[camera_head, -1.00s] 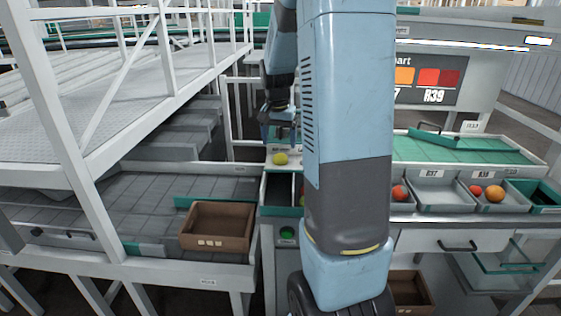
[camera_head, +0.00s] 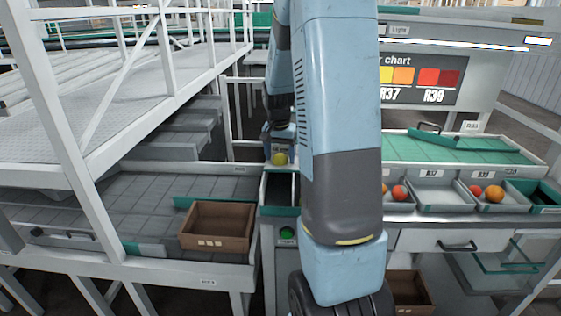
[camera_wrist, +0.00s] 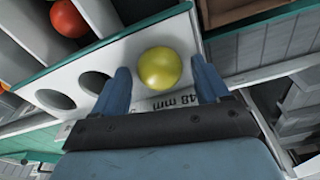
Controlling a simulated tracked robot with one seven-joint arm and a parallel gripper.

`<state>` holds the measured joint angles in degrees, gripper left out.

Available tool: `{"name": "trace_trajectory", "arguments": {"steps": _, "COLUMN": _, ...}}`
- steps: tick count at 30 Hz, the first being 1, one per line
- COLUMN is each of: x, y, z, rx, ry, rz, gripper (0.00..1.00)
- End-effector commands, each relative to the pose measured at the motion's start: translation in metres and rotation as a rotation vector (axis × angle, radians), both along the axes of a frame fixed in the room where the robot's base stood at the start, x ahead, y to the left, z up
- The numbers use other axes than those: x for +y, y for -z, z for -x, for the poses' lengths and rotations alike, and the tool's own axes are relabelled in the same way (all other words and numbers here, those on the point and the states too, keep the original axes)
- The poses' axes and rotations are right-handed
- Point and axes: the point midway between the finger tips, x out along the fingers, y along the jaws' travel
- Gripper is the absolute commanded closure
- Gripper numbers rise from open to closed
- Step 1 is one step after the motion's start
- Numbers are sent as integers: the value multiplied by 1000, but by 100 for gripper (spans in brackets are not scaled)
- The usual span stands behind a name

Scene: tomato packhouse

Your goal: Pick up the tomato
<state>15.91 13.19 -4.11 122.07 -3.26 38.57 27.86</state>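A yellow-green tomato (camera_wrist: 160,68) sits on a white panel with round holes (camera_wrist: 68,73), marked "48 mm". In the head view the tomato (camera_head: 279,159) shows just left of my arm. My gripper (camera_wrist: 165,82) is open, with one blue finger on each side of the tomato in the wrist view. I cannot tell whether the fingers touch it. In the head view the gripper is at the tomato and mostly hidden behind it and my arm.
A red tomato (camera_wrist: 68,18) lies in a bin beside the holed panel. Grey trays (camera_head: 436,192) with several red and orange tomatoes are at the right. A white railing (camera_head: 60,110) stands at the left.

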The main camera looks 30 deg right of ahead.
Motion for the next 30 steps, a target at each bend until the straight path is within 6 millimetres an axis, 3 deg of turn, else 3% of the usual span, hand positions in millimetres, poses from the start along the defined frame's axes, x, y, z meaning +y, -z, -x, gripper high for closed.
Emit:
{"name": "trace_trajectory", "arguments": {"steps": 11, "x": 0, "y": 0, "z": 0, "rx": 0, "ry": 0, "rz": 0, "gripper": 60}}
{"name": "trace_trajectory", "arguments": {"steps": 20, "x": 0, "y": -4, "z": -1, "rx": -2, "ry": 0, "rz": 1, "gripper": 61}}
{"name": "trace_trajectory", "arguments": {"steps": 26, "x": 0, "y": -30, "z": -1, "rx": -5, "ry": 0, "rz": 2, "gripper": 61}}
{"name": "trace_trajectory", "arguments": {"steps": 30, "x": 4, "y": -51, "z": 15, "rx": -4, "ry": 1, "rz": 1, "gripper": 61}}
